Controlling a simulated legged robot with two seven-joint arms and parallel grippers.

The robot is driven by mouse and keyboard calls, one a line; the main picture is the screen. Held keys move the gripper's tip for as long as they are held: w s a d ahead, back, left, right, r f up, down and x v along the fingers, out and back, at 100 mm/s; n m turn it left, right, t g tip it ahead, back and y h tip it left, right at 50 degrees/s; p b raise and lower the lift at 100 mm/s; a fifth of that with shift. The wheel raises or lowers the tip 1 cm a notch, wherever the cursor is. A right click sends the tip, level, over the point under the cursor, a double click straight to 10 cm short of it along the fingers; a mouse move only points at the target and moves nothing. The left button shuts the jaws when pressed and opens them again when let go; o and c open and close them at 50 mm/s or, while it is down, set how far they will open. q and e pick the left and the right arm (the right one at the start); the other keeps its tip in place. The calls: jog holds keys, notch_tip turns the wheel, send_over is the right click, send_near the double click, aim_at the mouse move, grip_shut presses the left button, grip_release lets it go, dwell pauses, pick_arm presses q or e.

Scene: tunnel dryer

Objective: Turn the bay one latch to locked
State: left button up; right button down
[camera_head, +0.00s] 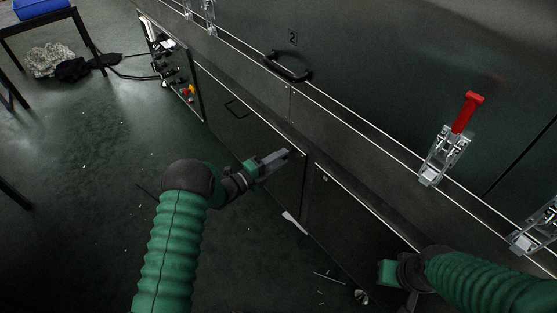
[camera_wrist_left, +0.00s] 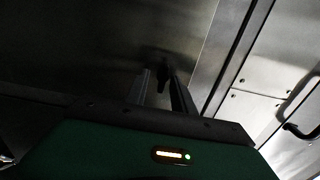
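A metal toggle latch with a raised red handle (camera_head: 463,118) is on the dark dryer panel at the right of the head view. Other metal latches show at the right edge (camera_head: 532,232) and at the top left (camera_head: 208,14). No label shows which latch is bay one. My left gripper (camera_head: 284,156) is in front of the lower panels, well left of and below the red-handled latch, holding nothing. Its two fingers stand apart in the left wrist view (camera_wrist_left: 160,92). My right gripper (camera_head: 396,282) is low at the right, partly hidden by its arm; its fingers are unclear.
A black handle (camera_head: 286,67) sticks out of the panel under the number 2. A ledge with a pale edge runs along the dryer. A control panel (camera_head: 172,62) with buttons is at the far end. A table with a blue bin (camera_head: 38,8) stands top left. Scraps litter the floor.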

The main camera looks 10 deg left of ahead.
pick_arm(q)
jog(key=p+v, duration=0.6)
jog(key=v, duration=1.1)
jog(key=shift+w+f, duration=0.1)
jog(key=w+a+r+n+g+y, duration=0.25)
jog(key=w+r+n+y, duration=0.35)
jog(key=n+y, duration=0.4)
jog(key=s+d+r+n+g, duration=0.1)
jog(key=s+d+n+g, duration=0.3)
jog(key=s, duration=0.5)
jog(key=s+d+r+n+g+y, duration=0.1)
jog(key=s+n+g, duration=0.1)
jog(key=s+n, duration=0.5)
jog(key=s+d+r+n+g, duration=0.2)
jog(key=s+d+n+g, duration=0.15)
jog(key=s, duration=0.65)
notch_tip(320, 180, up, 33)
jog(key=n+p, duration=0.1)
jog(key=p, duration=3.3)
jog(key=shift+s+a+r, duration=0.15)
jog(key=shift+s+a, duration=0.05)
jog(key=shift+a, duration=0.1)
